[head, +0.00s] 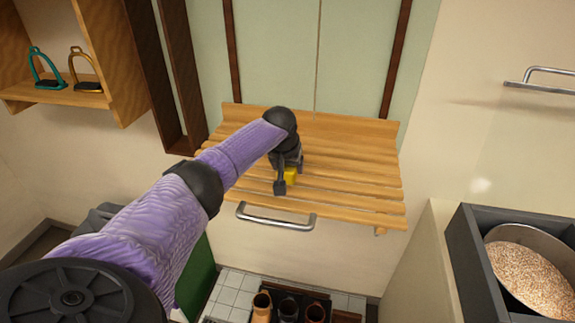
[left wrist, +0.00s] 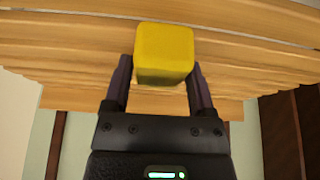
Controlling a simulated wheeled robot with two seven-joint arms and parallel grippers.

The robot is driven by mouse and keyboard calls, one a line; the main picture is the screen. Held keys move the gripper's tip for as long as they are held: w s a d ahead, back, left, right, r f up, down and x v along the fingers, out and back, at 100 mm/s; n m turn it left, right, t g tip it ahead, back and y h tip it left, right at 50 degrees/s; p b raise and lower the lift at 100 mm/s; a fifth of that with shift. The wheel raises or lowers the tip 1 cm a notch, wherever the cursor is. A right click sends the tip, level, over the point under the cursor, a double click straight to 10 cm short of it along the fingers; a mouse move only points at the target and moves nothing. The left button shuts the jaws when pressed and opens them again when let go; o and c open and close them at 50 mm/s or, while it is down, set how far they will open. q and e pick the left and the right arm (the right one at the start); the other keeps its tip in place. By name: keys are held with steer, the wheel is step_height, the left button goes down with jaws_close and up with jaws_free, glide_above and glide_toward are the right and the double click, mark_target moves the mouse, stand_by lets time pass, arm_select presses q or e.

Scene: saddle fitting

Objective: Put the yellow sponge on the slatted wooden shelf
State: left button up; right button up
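The yellow sponge (head: 291,175) is a small block over the slats of the slatted wooden shelf (head: 345,185) on the wall. My left gripper (head: 282,180) reaches over the shelf from the left and partly covers the sponge in the head view. In the left wrist view the sponge (left wrist: 164,54) sits between the two fingertips of my left gripper (left wrist: 162,80), with a finger against each side. The slats (left wrist: 60,45) show right behind it. I cannot tell whether its underside touches them. My right gripper is not in view.
A metal bar handle (head: 276,216) runs along below the shelf's front edge. A wooden wall cabinet (head: 125,90) with two stirrups stands at upper left. A dark bin with a bowl of grain (head: 530,277) is at lower right. The shelf's right part is bare.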

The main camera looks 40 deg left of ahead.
arm_select(q)
steer(key=o, duration=0.3)
steer(key=shift+r, duration=0.35)
steer(key=p+v, duration=0.2)
steer(key=v, duration=0.9)
steer(key=shift+s+r, duration=0.2)
steer(key=shift+s, duration=0.05)
steer(key=shift+d, duration=0.1)
